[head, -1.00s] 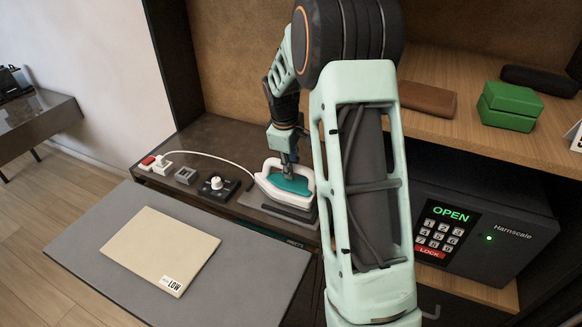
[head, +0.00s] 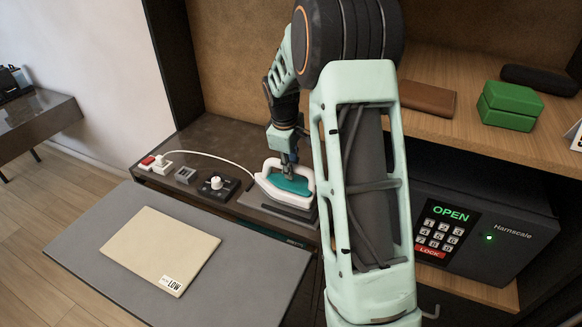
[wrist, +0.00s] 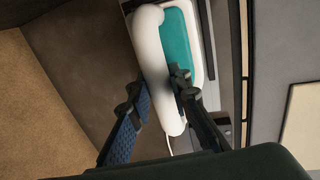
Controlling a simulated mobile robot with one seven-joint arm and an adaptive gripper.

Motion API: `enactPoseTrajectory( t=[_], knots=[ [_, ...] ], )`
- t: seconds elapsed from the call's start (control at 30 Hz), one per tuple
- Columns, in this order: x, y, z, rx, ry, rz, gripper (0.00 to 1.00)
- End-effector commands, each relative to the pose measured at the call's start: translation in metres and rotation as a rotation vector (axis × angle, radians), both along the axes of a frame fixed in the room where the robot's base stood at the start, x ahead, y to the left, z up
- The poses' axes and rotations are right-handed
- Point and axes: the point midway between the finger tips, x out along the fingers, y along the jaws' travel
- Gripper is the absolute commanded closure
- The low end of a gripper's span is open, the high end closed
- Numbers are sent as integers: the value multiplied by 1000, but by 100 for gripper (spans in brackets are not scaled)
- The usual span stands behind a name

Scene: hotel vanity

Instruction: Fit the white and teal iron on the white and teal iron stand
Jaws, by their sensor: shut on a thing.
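The white and teal iron (head: 290,184) is on the dark shelf, at or just over the stand (head: 277,207), whose dark grey edge shows beneath it. I cannot tell whether the iron rests fully on the stand. My gripper (head: 291,170) reaches down from above and is shut on the iron's white handle. In the wrist view, the fingers (wrist: 157,97) lie on both sides of the white handle, with the teal body (wrist: 179,45) beyond it. Much of the stand is hidden under the iron, and my arm covers the area to its right.
A knob box (head: 218,187), a small grey switch (head: 186,175) and a power strip with a red switch (head: 149,161) stand left of the iron, with a white cord. A grey board (head: 90,262) with a beige folder (head: 160,249) lies in front. A black safe (head: 500,210) stands right.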

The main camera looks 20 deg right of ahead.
Motion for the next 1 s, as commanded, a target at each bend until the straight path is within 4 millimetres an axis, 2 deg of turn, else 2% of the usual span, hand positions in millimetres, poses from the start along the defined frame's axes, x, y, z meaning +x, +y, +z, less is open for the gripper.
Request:
enactPoseTrajectory(
  t=[0.6,1.0],
  knots=[
    [1,0,-12,-1,-5,1,100],
    [2,0,-12,-1,-5,1,100]
  ],
)
